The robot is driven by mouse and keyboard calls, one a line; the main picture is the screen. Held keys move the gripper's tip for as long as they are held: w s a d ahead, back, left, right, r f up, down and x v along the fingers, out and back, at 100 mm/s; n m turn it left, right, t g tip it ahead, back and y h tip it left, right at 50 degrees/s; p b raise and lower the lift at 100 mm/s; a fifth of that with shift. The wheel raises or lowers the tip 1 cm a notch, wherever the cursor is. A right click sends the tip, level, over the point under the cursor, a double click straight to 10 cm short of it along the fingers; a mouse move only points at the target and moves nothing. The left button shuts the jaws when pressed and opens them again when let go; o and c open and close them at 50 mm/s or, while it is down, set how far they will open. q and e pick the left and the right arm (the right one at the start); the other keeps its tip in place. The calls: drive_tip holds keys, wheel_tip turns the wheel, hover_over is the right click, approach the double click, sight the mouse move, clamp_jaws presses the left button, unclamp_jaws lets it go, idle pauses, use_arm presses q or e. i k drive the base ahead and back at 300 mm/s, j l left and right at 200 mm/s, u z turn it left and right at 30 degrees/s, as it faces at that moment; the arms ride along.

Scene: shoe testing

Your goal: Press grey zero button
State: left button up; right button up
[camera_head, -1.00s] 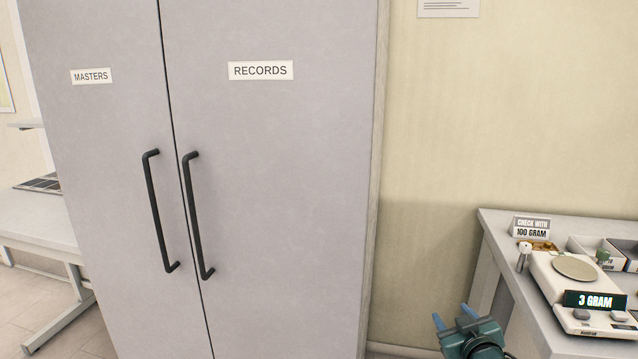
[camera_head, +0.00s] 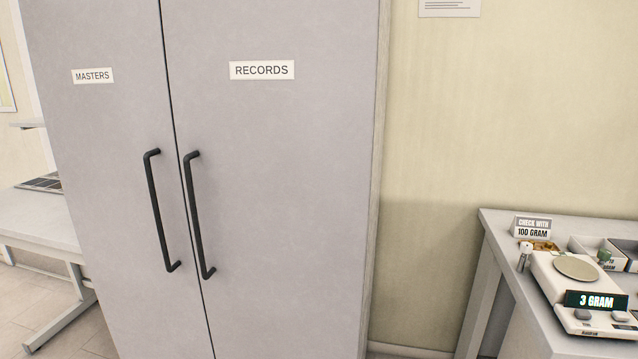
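A white balance (camera_head: 552,300) with a round beige pan (camera_head: 577,267) stands on the table at the right. Its dark display (camera_head: 596,301) reads "3 GRAM". Two small grey buttons sit on its front, a left one (camera_head: 582,316) and a right one (camera_head: 621,317); their lettering is too small to tell which is the zero button. The pan looks empty. Neither of my grippers shows in the head view.
A grey cabinet (camera_head: 285,190) marked MASTERS and RECORDS fills the left and middle.

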sight(580, 314)
drive_tip(key=z, duration=1.4)
